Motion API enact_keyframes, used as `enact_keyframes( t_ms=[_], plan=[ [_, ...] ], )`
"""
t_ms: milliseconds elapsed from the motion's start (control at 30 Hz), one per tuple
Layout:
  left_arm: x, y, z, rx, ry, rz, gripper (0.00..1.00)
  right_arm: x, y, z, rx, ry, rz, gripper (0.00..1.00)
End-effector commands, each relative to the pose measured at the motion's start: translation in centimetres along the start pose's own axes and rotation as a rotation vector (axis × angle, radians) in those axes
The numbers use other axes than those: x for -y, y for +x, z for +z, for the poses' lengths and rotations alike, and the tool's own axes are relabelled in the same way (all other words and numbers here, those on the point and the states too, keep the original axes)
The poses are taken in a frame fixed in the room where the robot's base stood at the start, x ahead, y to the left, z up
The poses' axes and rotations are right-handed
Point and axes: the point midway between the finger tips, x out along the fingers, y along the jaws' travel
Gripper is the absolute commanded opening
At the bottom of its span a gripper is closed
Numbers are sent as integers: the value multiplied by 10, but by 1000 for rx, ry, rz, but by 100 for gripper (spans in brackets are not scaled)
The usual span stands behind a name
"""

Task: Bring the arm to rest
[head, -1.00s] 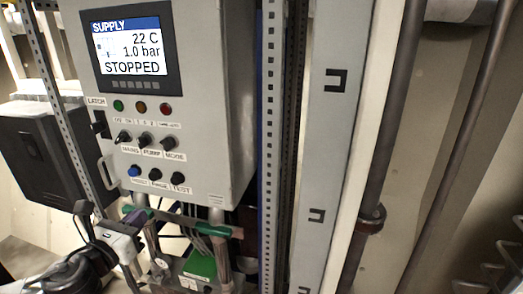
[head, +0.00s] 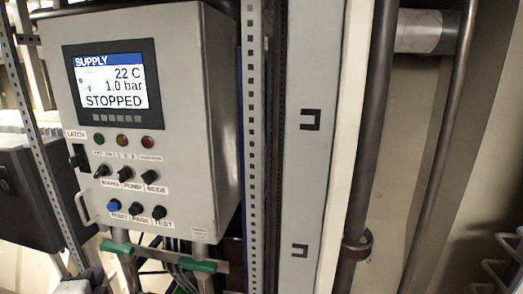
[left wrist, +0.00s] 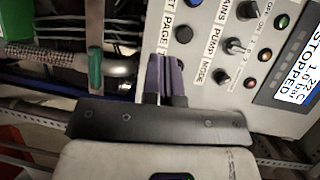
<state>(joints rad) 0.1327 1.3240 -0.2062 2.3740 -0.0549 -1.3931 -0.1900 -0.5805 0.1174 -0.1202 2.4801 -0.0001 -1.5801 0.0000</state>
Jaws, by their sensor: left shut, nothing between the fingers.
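My left gripper is at the bottom left edge of the head view (head: 88,280), mostly cut off, below the control box. In the left wrist view its purple fingers (left wrist: 167,75) are together with nothing between them. They point towards the lower part of the control box, whose knobs and buttons show beside them; I cannot tell the exact gap. The grey control box (head: 190,110) shows a lit screen (head: 105,82) reading SUPPLY, 22 C, 1.0 bar, STOPPED. It also shows in the left wrist view (left wrist: 205,60). My right gripper is not in view.
Green-handled pipe fittings (head: 118,247) hang below the box. A perforated upright (head: 250,150) and dark vertical pipes (head: 372,140) stand to its right. A black case (head: 28,195) is at the left. Cables and hoses (left wrist: 60,40) run beside the box in the wrist view.

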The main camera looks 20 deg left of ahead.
Motion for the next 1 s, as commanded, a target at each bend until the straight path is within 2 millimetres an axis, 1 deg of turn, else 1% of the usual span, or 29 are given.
enact_keyframes(
  t_ms=[33,100,167,267,300,367,400,467,500,567,600,667,700,800,900,1000],
  plan=[
    [-15,-5,-4,7,-87,46,0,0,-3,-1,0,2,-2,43],
    [-35,-11,-9,24,-194,109,0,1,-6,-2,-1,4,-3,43],
    [-56,-19,-15,38,-280,173,0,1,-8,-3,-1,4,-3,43],
    [-96,-38,-28,61,-404,300,0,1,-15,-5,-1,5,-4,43],
    [-113,-48,-34,69,-445,356,0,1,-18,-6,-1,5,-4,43],
    [-137,-64,-44,79,-496,441,0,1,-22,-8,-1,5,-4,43],
    [-152,-76,-50,84,-530,496,0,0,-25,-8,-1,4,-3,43],
    [-173,-94,-60,91,-583,577,0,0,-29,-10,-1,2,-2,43],
    [-186,-108,-67,96,-619,631,0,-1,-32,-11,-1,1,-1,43],
    [-204,-129,-76,108,-673,709,0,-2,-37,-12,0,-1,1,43],
    [-216,-143,-82,119,-707,759,0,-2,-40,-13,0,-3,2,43],
    [-230,-164,-88,142,-756,829,0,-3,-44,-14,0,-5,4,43],
    [-239,-178,-93,159,-787,874,0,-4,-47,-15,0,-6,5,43],
    [-259,-211,-100,209,-851,976,0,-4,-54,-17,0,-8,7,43],
    [-274,-241,-105,260,-898,1062,0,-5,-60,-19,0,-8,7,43],
    [-285,-267,-106,308,-924,1129,0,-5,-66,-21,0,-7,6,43]
  ],
)
